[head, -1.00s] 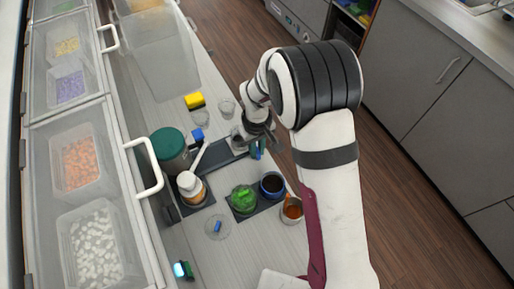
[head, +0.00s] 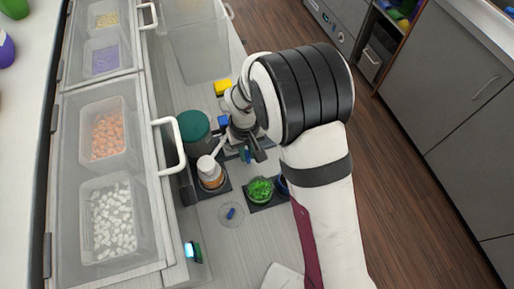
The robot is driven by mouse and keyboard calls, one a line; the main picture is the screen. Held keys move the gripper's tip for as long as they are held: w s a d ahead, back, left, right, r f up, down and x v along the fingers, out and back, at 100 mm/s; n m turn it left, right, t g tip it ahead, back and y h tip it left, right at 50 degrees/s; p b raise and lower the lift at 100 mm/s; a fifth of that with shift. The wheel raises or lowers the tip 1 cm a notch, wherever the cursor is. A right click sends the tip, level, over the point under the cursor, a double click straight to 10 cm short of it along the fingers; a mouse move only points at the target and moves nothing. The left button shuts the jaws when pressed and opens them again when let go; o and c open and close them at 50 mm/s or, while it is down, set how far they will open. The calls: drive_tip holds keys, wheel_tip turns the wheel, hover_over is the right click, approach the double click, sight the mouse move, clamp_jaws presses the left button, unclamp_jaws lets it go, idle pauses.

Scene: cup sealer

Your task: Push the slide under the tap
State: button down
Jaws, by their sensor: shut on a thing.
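My gripper (head: 248,153) is low over the counter at the centre of the head view, right of the green-lidded jar. Its dark fingers are shut on a small blue-green piece (head: 244,155), which looks like the grip of the slide. The slide appears as a dark flat plate (head: 231,151) under the gripper, mostly hidden by it. The tap seems to be near the dark green-lidded jar (head: 195,125), but I cannot make out its spout. Whether the slide is under it cannot be told.
A white-capped bottle (head: 210,172) and a green-filled bowl (head: 260,190) stand in front of my gripper. A clear dish (head: 230,213) holds a blue piece. A blue block (head: 223,121) and a yellow block (head: 222,88) lie behind. Lidded bins (head: 107,130) line the left.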

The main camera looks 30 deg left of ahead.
drive_tip(key=shift+s+a, duration=0.2)
drive_tip(key=shift+a, duration=0.05)
drive_tip(key=c, duration=0.9)
unclamp_jaws()
drive_tip(key=shift+o, duration=0.2)
drive_tip(key=shift+d+r, duration=0.1)
wheel_tip(320, 180, up, 16)
drive_tip(key=shift+f, duration=0.2)
drive_tip(key=s+d+r+m, duration=0.2)
drive_tip(key=d+m, duration=0.1)
drive_tip(key=d, duration=0.4)
drive_tip(key=s+d+r+m+y, duration=0.1)
drive_tip(key=s+d+r+m, duration=0.15)
drive_tip(key=d, duration=0.35)
drive_tip(key=s+d+r+m, duration=0.1)
drive_tip(key=d+m, duration=0.2)
drive_tip(key=d, duration=0.4)
drive_tip(key=s+d+f+m, duration=0.2)
drive_tip(key=s+d+m, duration=0.3)
drive_tip(key=s, duration=0.4)
drive_tip(key=shift+s+d+m+y, duration=0.25)
drive_tip(key=shift+m+y, duration=0.15)
drive_tip(key=shift+m, duration=0.15)
